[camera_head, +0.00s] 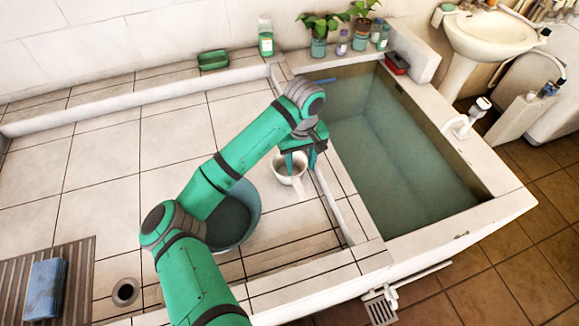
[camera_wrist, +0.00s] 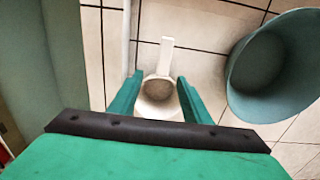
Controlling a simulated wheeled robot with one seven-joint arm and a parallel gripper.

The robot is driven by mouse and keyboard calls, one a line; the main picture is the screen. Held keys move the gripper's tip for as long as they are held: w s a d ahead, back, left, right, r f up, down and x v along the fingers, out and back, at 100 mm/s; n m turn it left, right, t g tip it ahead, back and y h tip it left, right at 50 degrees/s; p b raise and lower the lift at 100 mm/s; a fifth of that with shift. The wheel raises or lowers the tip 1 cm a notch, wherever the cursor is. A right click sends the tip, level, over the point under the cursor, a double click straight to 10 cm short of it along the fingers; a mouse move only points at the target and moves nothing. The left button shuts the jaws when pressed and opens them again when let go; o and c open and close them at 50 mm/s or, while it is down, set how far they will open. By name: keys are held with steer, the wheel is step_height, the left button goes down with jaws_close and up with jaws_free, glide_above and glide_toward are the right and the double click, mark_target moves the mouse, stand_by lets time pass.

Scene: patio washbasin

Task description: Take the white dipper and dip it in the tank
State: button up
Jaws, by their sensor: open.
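The white dipper (camera_head: 290,172) is on the tiled surface just left of the tank, with its handle pointing toward the front. My gripper (camera_head: 299,160) is open above the dipper's cup, its two green fingers on either side of it. In the wrist view the dipper (camera_wrist: 160,92) shows between the fingertips of my gripper (camera_wrist: 157,86), handle pointing up the picture. I cannot tell whether the fingers touch the cup. The tank (camera_head: 468,203) is a rectangular basin to the right, with greenish water inside.
A teal basin (camera_head: 250,205) stands left of the dipper, partly behind my arm; it also shows in the wrist view (camera_wrist: 240,80). A raised ledge (camera_head: 348,215) separates the dipper from the tank. Bottles and plants line the back.

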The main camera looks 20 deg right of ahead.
mark_target(297, 183)
step_height(297, 183, down, 5)
steer(key=shift+w+a, duration=0.1)
steer(key=shift+w, duration=0.05)
steer(key=shift+a+f, duration=0.15)
steer(key=shift+f, duration=0.1)
steer(key=f, duration=0.5)
steer(key=shift+s, duration=0.4)
steer(key=shift+a, duration=0.1)
steer(key=shift+w+r, duration=0.1)
jaws_close()
